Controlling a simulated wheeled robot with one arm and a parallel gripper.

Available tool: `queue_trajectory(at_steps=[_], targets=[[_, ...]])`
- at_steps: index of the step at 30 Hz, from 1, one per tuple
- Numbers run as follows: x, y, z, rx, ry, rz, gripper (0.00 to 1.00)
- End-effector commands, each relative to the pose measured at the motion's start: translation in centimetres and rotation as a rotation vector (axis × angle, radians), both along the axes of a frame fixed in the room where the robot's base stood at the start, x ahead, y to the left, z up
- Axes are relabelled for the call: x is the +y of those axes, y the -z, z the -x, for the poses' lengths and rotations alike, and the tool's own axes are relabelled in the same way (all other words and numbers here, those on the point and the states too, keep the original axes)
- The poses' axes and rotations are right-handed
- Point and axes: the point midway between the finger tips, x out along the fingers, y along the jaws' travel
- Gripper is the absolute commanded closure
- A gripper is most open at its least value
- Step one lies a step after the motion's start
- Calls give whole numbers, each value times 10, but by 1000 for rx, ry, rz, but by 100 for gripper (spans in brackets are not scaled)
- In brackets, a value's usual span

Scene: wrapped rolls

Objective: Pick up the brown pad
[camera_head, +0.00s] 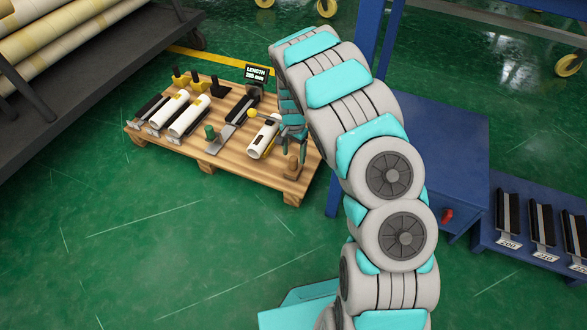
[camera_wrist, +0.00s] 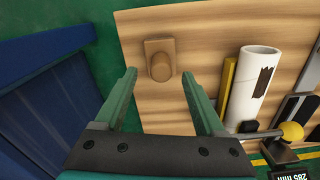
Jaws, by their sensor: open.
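The brown pad (camera_wrist: 159,47), a small square block with a round knob, sits on the wooden pallet (camera_wrist: 200,28) near its edge in the wrist view. In the head view the pad (camera_head: 291,169) is at the pallet's right front corner, partly behind my gripper. My gripper (camera_wrist: 159,76) is open with green fingers, one to each side of the pad in the picture. The fingers look apart from it, and nothing is between them. In the head view my gripper (camera_head: 293,138) hangs over the right side of the pallet; its fingertips are hard to make out.
A white roll (camera_wrist: 254,88) with a dark patch lies beside the pad, next to a yellow strip (camera_wrist: 228,85). A yellow ball knob (camera_wrist: 292,131) and a length display (camera_head: 256,74) stand nearby. A blue cabinet (camera_head: 455,165) is right of the pallet. Green floor in front is clear.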

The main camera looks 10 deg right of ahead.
Motion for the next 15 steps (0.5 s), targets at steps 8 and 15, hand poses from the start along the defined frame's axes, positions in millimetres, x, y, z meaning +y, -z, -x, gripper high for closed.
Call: queue_trajectory(at_steps=[8, 15], targets=[[1, 39, -1, 1, -1, 0, 28], [1, 47, -1, -1, -1, 0, 28]])
